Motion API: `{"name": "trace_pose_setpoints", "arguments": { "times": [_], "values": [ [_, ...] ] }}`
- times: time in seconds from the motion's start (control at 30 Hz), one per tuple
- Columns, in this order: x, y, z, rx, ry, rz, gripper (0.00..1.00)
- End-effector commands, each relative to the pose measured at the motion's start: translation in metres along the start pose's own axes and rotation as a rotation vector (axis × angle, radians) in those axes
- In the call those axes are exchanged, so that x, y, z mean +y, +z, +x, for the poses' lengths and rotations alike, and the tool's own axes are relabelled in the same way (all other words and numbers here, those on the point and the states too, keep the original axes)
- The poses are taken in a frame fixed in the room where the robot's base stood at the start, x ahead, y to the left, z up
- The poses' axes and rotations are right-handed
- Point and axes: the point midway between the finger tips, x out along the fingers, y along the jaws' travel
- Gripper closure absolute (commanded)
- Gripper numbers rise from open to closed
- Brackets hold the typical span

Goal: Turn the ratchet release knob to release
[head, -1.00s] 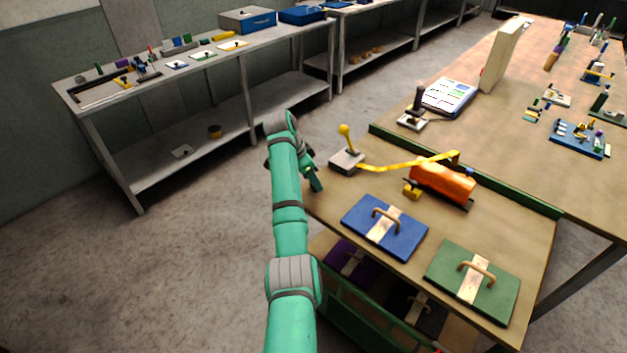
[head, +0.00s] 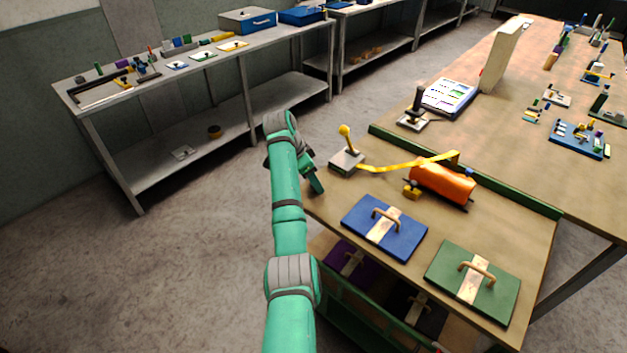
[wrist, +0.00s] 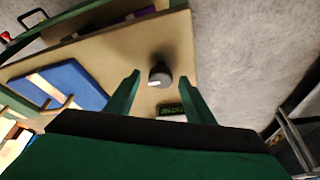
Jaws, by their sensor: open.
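A dark round knob (wrist: 160,74) with a pale mark on its face stands on the tan table top, near the table's edge, in the wrist view. My gripper (wrist: 159,80) is open, with one green finger on each side of the knob and visible gaps between. I cannot tell how far the fingertips are above it. A small dark plate with green markings (wrist: 172,109) lies just below the knob in the picture. In the head view my gripper (head: 312,176) is at the table's left edge, and the knob is hidden there.
A grey block with a yellow-balled lever (head: 347,160) stands right beside my gripper. A yellow strap (head: 405,164) runs from it to an orange roll (head: 443,183). A blue lidded panel (head: 384,228) and a green one (head: 473,281) lie nearer. Open floor is at left.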

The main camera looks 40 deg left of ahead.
Motion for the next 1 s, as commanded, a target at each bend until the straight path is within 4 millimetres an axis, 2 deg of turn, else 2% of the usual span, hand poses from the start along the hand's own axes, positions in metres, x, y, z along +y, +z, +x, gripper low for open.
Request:
{"name": "trace_pose_setpoints", "arguments": {
  "times": [0.17,0.47,0.7,1.0],
  "values": [
    [-0.001,0.0,-0.021,0.002,-0.003,-0.001,0.51],
    [-0.001,0.0,-0.083,0.002,-0.005,0.0,0.51],
    [-0.002,0.0,-0.1,0.002,-0.008,0.002,0.51],
    [0.0,0.0,-0.106,0.0,-0.002,0.0,0.51]
  ]
}}
